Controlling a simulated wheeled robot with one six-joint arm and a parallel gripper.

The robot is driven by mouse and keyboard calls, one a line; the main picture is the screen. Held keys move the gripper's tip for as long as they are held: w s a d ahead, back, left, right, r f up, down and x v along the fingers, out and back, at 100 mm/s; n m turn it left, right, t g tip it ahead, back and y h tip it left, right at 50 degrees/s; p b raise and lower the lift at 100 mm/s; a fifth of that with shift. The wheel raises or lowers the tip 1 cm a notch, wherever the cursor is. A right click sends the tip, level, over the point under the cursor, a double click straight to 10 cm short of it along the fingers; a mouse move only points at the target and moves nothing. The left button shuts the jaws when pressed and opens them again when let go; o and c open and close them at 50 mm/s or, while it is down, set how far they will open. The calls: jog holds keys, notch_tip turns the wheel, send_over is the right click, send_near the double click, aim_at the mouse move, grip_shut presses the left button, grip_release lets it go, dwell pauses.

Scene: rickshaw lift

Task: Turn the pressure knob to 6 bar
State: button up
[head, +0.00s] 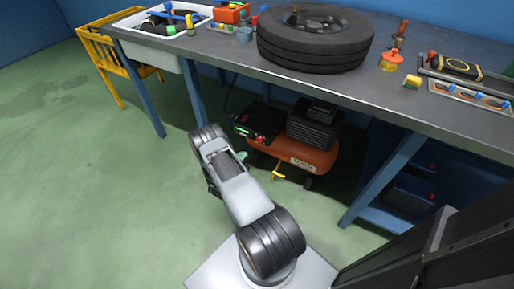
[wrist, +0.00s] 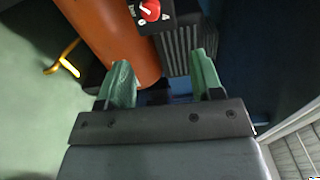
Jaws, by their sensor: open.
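The pressure knob (wrist: 150,10) is a small red dial with a white pointer on a black panel, at the top of the wrist view. White digits stand around it, partly cut off by the picture's edge. It belongs to the orange compressor (head: 305,157) under the workbench. The orange tank (wrist: 110,35) fills the upper left of the wrist view. My gripper (wrist: 162,82) has two green fingers, spread apart with nothing between them. The knob lies ahead of the fingers, not touched. In the head view my arm hides the gripper's details.
The workbench (head: 235,62) stands over the compressor, its blue legs on either side. A tire (head: 315,38), a white basin (head: 150,50) and small tools lie on it. A yellow lever (wrist: 62,60) sticks out beside the tank. The green floor (head: 80,190) at left is clear.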

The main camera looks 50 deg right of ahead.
aim_at(258, 142)
jog(key=shift+n+t, duration=0.3)
jog(key=shift+n, duration=0.2)
jog(key=b+x, duration=0.1)
jog(key=x, duration=0.3)
jog(key=f+x, duration=0.1)
jog(key=x, duration=0.4)
jog(key=b+x, duration=0.1)
jog(key=x, duration=0.3)
jog(key=shift+d+f+b, duration=0.3)
jog(key=shift+f+b, duration=0.05)
jog(key=shift+f, duration=0.05)
jog(key=c, duration=0.9)
